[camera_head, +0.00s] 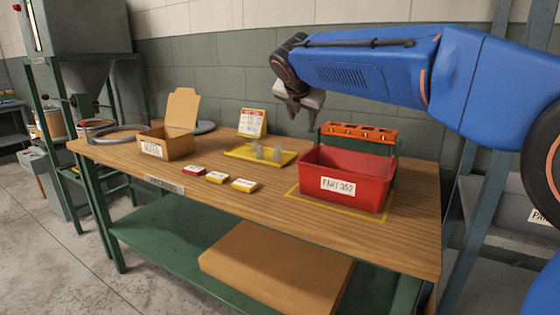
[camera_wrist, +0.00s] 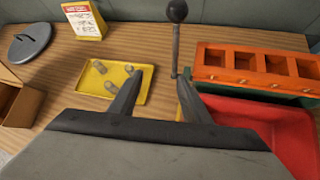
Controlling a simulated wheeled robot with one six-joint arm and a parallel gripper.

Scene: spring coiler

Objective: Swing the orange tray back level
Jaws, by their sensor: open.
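The orange tray (camera_head: 359,127) has several compartments in a row and sits on a green stand (camera_head: 392,148) behind the red bin. In the wrist view the orange tray (camera_wrist: 255,80) is at the right, with its openings showing; I cannot tell how far it is tilted. A grey lever with a black ball knob (camera_wrist: 177,11) stands upright just left of it. My gripper (camera_head: 302,111) is above the table, left of the tray. In the wrist view my gripper (camera_wrist: 160,77) is open, with the lever's lower end showing between the fingertips, nearer the right one; contact is unclear.
The red bin (camera_head: 344,185) stands in front of the tray, inside a yellow outline. A yellow tray (camera_head: 238,152) with several grey cylinders lies to its left. A cardboard box (camera_head: 180,148), a calendar-like card (camera_head: 253,122) and small labelled boxes (camera_head: 217,177) are also on the table.

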